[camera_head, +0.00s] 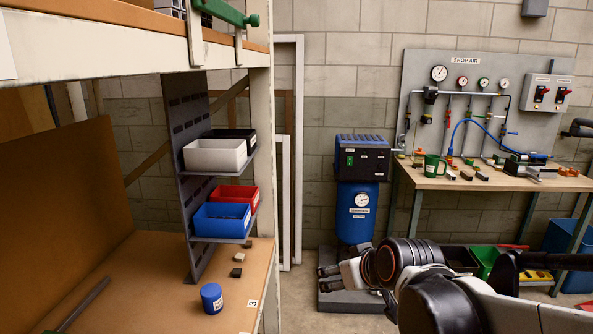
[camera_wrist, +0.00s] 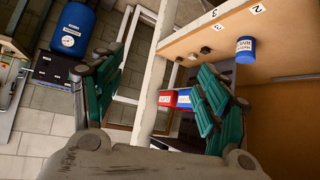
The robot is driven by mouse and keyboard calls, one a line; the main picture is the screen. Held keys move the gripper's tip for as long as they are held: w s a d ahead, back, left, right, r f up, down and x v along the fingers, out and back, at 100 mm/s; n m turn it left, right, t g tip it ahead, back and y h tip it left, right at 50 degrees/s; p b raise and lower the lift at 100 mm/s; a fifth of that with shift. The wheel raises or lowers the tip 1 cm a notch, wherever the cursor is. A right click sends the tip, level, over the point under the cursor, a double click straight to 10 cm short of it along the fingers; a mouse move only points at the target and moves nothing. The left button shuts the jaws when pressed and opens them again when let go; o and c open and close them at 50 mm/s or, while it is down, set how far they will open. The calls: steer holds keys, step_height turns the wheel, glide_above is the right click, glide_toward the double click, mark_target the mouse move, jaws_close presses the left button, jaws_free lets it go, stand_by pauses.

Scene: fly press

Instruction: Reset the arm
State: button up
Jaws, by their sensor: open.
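My gripper (camera_head: 330,278) is at the end of my arm, which reaches in from the lower right of the head view. It is in front of the blue compressor tank (camera_head: 357,212) and right of the workbench (camera_head: 235,310). In the wrist view the two green-padded fingers of my gripper (camera_wrist: 158,92) are spread wide, with nothing between them. The rack post and the bins show beyond the fingers there. The near part of the arm fills the lower right of the head view.
A blue labelled can (camera_head: 211,298) and small dark blocks (camera_head: 238,264) sit on the workbench. A rack holds white (camera_head: 215,155), red (camera_head: 236,195) and blue (camera_head: 221,220) bins. A table (camera_head: 490,180) with tools stands at right. Open floor shows between workbench and compressor.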

steer(key=s+d+f+m+g+h, duration=0.1)
steer(key=s+d, duration=0.3)
steer(key=s, duration=0.5)
steer(key=s+d+f+m+h, duration=0.1)
steer(key=s+d, duration=0.3)
steer(key=s, duration=0.6)
steer(key=shift+d+m+g+h+b, duration=0.3)
steer(key=shift+m+g, duration=0.1)
steer(key=shift+m, duration=0.4)
